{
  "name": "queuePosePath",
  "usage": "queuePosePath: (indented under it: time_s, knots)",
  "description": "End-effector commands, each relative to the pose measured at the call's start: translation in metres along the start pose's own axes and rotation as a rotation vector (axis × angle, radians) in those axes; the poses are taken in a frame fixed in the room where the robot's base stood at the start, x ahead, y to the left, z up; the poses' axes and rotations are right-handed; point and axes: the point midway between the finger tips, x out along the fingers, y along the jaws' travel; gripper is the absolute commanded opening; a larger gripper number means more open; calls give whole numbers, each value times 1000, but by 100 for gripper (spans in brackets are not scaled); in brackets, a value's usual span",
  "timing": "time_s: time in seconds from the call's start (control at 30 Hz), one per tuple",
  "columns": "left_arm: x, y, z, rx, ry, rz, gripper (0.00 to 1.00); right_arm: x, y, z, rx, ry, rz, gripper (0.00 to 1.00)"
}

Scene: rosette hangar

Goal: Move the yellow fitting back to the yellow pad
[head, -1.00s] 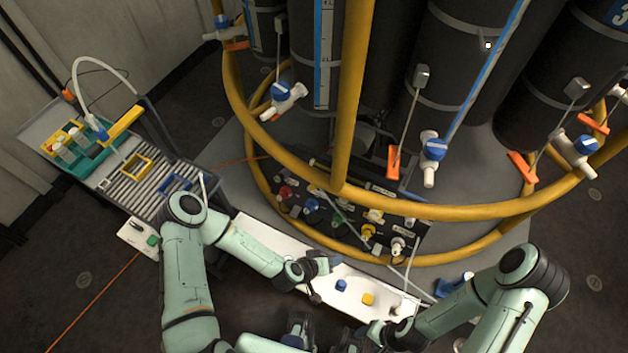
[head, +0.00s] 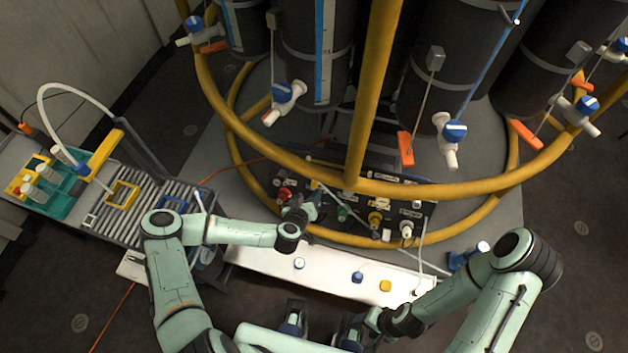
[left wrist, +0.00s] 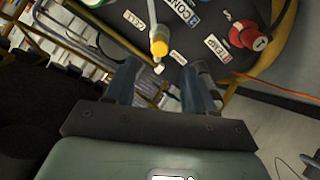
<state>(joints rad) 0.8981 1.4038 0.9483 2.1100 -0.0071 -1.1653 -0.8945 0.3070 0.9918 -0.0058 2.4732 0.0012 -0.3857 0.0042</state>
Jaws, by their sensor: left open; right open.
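A small yellow piece (head: 385,286), which looks like the yellow fitting, stands on the white bench in front of the tanks. The yellow pad looks to be the yellow-edged square (head: 122,194) on the ribbed cart at left; its middle looks bare. My left gripper (head: 313,199) is open by the dark connector panel, well left of and beyond the yellow piece. In the left wrist view its fingers (left wrist: 162,80) are apart with nothing held, and a yellow-ended hose (left wrist: 159,46) shows beyond them. My right gripper (head: 352,332) is low in front of the bench, partly hidden; its fingers are unclear.
A blue piece (head: 357,277) and a white-and-blue one (head: 299,263) stand on the white bench (head: 265,260). The panel (head: 330,212) carries several coloured connectors and hoses. A teal rack (head: 62,192) stands on the cart.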

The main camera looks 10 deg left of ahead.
Motion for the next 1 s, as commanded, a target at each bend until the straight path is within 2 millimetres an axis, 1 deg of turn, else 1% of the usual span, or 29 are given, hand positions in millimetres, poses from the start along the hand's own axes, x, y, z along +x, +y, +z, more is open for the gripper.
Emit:
queuePosePath:
  time_s: [0.33,0.47,0.57,0.83,1.0]
  knots:
    - [0,0,0,-1,2,-2,54,0,0,0,1,0,0,56]
    - [6,-1,1,-1,1,-1,54,4,2,0,1,-1,1,56]
    - [15,-1,2,-2,2,-1,54,10,4,1,2,-3,1,56]
    - [55,-3,3,-3,1,-2,54,35,13,2,4,-11,4,56]
    - [75,0,0,3,3,-1,54,36,13,-2,3,0,2,56]
